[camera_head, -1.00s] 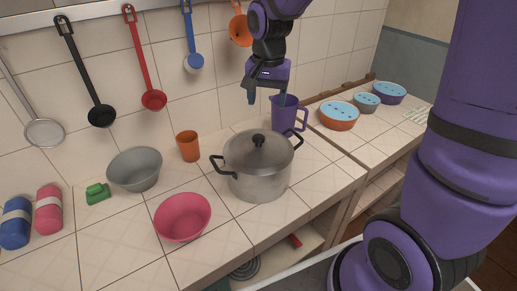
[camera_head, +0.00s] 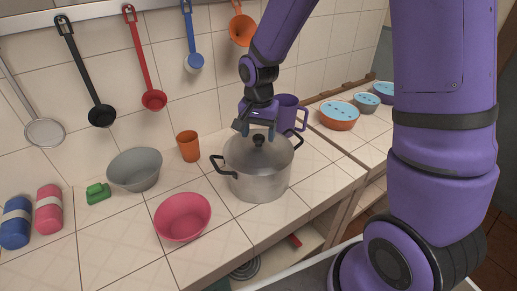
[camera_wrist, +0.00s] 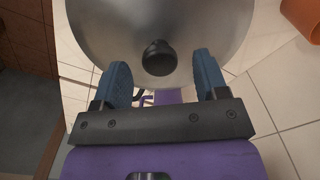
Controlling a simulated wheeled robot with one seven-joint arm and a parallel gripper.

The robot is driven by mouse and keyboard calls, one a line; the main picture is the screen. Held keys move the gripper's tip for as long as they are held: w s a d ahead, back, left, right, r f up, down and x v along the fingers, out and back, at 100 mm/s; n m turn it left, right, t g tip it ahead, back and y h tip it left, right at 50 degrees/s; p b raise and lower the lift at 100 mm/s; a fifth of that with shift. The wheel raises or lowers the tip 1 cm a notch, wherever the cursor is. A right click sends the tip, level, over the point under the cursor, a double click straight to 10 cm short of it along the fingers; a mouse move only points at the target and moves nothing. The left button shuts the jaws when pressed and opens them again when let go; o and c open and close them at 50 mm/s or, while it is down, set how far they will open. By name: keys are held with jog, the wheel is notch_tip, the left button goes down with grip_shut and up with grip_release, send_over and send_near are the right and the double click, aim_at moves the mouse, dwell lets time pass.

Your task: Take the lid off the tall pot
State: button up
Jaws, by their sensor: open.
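The tall grey metal pot (camera_head: 262,183) stands on the tiled counter with a dark side handle on each side. Its lid (camera_head: 240,152) is on, with a black knob (camera_head: 259,140) in the middle. My gripper (camera_head: 259,134) is above the lid, close to the knob, pointing down. In the wrist view the two blue fingers are open and empty (camera_wrist: 160,75). The knob (camera_wrist: 159,58) shows ahead, roughly midway between the fingertips. The lid (camera_wrist: 110,25) fills the top of that view. I cannot tell whether a finger touches the lid.
A purple jug (camera_head: 288,112) stands close behind the pot. A pink bowl (camera_head: 183,217), a grey bowl (camera_head: 134,169) and an orange cup (camera_head: 188,146) are to the left. Lidded bowls (camera_head: 339,115) stand at the right. Utensils hang on the wall.

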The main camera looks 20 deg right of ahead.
jog(key=shift+f, duration=1.1)
jog(key=c, duration=1.1)
jog(key=shift+o, duration=0.2)
jog(key=shift+r, duration=0.15)
